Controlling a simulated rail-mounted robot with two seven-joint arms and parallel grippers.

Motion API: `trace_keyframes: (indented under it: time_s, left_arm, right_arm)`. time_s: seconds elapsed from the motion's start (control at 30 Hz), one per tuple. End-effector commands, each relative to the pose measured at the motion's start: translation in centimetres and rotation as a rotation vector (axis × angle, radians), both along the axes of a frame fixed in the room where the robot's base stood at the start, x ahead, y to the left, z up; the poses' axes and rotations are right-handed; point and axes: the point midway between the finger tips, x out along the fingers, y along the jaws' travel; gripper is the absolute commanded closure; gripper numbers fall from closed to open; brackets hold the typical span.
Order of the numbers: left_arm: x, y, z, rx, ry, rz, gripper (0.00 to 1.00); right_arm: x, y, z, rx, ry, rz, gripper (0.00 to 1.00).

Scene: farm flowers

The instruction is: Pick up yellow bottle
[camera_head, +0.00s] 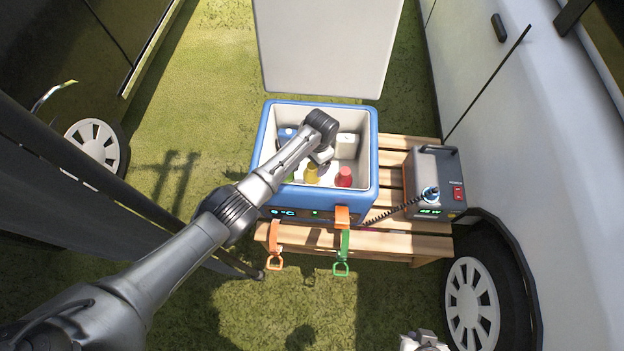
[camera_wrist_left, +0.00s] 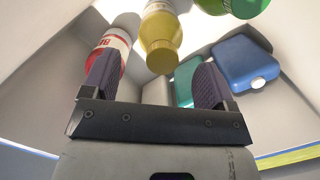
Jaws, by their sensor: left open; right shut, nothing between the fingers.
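The yellow bottle (camera_head: 311,173) is in the open blue cooler box (camera_head: 262,150). In the left wrist view the yellow bottle (camera_wrist_left: 160,45) has its yellow cap toward me, just beyond and between my fingertips. My left gripper (camera_head: 322,156) reaches down into the cooler; its fingers are hard to make out there. In the left wrist view my left gripper (camera_wrist_left: 156,72) is open, with nothing held between its fingers. My right gripper (camera_head: 422,343) shows only in part at the bottom edge, away from the cooler, shut and empty.
A red-capped bottle (camera_head: 344,177) stands right of the yellow one; it is close by the left finger in the wrist view (camera_wrist_left: 108,48). A green item (camera_wrist_left: 242,7) and a blue container (camera_wrist_left: 247,63) are nearby. A power unit (camera_head: 436,180) sits on the wooden pallet table (camera_head: 400,240).

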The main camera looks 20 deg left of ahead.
Motion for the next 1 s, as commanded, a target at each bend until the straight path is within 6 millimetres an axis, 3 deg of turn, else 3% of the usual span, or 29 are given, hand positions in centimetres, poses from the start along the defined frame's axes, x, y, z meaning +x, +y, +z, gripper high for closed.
trace_keyframes:
  time_s: [0.43, 0.7, 1.0]
  left_arm:
    - [-0.5, 0.5, -4.9, 0.000, 0.001, 0.000, 0.20]
    - [-0.5, 0.5, -5.1, 0.000, 0.000, 0.001, 0.20]
    - [-0.5, 0.5, -5.0, 0.000, -0.001, 0.001, 0.47]
  right_arm:
    - [0.0, 0.2, -3.2, 0.005, 0.000, -0.004, 1.00]
    - [0.0, 0.1, -3.2, 0.003, -0.001, -0.002, 1.00]
    - [0.0, -0.1, -3.2, -0.005, -0.001, 0.004, 1.00]
